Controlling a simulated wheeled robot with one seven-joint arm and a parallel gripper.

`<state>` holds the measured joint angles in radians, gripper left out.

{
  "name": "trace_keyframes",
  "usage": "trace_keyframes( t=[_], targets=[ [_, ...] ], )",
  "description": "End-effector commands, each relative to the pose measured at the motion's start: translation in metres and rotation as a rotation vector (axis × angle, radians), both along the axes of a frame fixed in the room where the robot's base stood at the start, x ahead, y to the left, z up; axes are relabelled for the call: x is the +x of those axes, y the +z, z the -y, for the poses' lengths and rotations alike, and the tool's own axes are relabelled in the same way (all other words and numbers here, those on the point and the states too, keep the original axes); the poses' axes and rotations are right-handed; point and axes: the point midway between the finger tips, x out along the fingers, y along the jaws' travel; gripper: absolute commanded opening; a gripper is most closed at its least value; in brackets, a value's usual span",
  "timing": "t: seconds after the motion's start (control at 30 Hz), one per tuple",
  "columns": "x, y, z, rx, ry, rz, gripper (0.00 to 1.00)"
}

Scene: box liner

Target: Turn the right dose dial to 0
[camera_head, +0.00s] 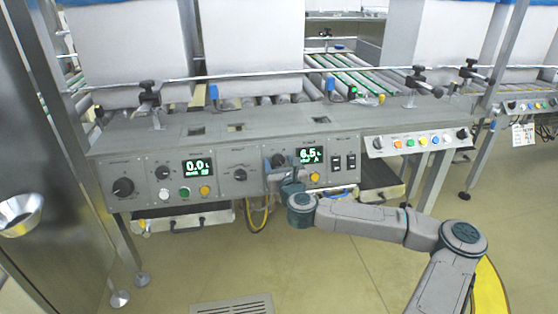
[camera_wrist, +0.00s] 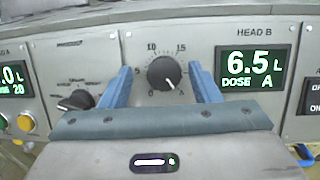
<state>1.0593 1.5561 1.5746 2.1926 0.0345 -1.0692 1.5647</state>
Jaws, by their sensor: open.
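The right dose dial (camera_wrist: 163,73) is a round black knob under Head B, with a printed scale around it. Its white pointer line aims to the lower right, near the scale's lower right end. The right display (camera_wrist: 250,69) reads 6.5 L, DOSE A; it also shows in the head view (camera_head: 310,156). My gripper (camera_wrist: 160,68) is open, with one blue finger left and one right of the dial; whether they touch it I cannot tell. In the head view, my gripper (camera_head: 283,173) partly covers the dial area.
A black selector knob (camera_wrist: 76,101) sits left of the dial. The left head's display (camera_head: 195,168) reads 0.0, with its own dial (camera_head: 162,172) beside it. A yellow button (camera_head: 315,177) and two black switches (camera_head: 343,162) are close by on the right.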

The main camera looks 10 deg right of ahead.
Motion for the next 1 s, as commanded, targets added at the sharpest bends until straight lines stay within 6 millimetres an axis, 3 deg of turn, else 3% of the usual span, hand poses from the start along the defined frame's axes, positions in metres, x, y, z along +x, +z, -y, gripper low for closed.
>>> trace_keyframes(
  t=[0.17, 0.3, 0.33, 0.67, 1.0],
  targets=[
    [0.0009, -0.0015, 0.0051, 0.000, -0.008, -0.002, 0.56],
    [0.0011, -0.0018, 0.0055, 0.000, -0.008, -0.002, 0.17],
    [0.0011, -0.0018, 0.0054, 0.000, -0.008, -0.002, 0.12],
    [0.0008, -0.0003, 0.0047, -0.028, 0.003, -0.002, 0.12],
    [0.0006, 0.0031, 0.0049, -0.225, 0.072, -0.005, 0.12]
  ],
)
